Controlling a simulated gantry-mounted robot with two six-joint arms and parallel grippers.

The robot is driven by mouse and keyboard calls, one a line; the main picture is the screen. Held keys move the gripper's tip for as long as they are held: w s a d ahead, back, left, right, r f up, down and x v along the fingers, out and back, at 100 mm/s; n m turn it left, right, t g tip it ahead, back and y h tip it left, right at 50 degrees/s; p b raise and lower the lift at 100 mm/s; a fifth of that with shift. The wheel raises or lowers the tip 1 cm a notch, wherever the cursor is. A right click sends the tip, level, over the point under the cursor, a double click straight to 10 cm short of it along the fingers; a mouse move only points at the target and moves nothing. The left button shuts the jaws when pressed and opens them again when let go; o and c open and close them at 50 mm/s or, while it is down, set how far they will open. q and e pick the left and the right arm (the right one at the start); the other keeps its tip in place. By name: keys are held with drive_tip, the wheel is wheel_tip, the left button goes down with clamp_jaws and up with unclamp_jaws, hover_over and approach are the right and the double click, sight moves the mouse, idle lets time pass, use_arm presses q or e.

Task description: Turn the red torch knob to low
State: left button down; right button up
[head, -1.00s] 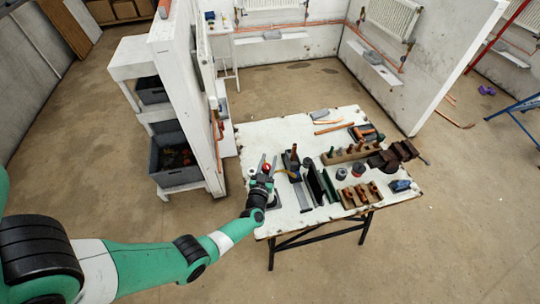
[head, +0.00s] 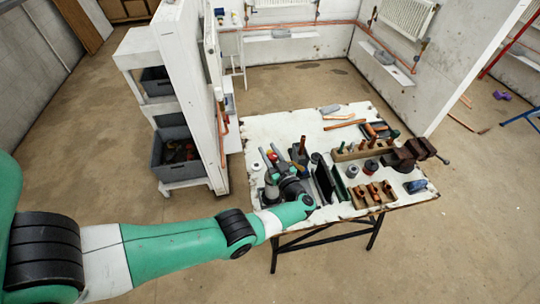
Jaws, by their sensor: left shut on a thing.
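The red torch knob (head: 272,156) shows as a small red spot near the left side of the white worktable (head: 255,131). My left gripper (head: 276,168) is at it, reaching in from the front with its black wrist low over the tabletop. It is shut on the knob, though the fingers are small and dark and hide most of the torch. The knob's setting and any marks are too small to read. My right gripper is not in view.
Right of the gripper stand dark upright plates (head: 324,180), a wooden block with copper fittings (head: 372,193) and a brown vise (head: 407,154). A blue item (head: 416,186) lies near the right edge. A white partition (head: 188,80) and shelf stand to the left.

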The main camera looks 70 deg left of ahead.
use_arm(q)
drive_tip(key=shift+s+g, duration=0.1)
drive_tip(key=shift+g, duration=0.2)
drive_tip(key=shift+c, duration=2.4)
unclamp_jaws()
drive_tip(key=shift+d, duration=0.1)
drive_tip(key=d, duration=1.1)
drive_tip(key=shift+w+d+b, duration=0.2)
drive_tip(key=shift+w+b, duration=0.1)
drive_tip(key=shift+w, duration=0.1)
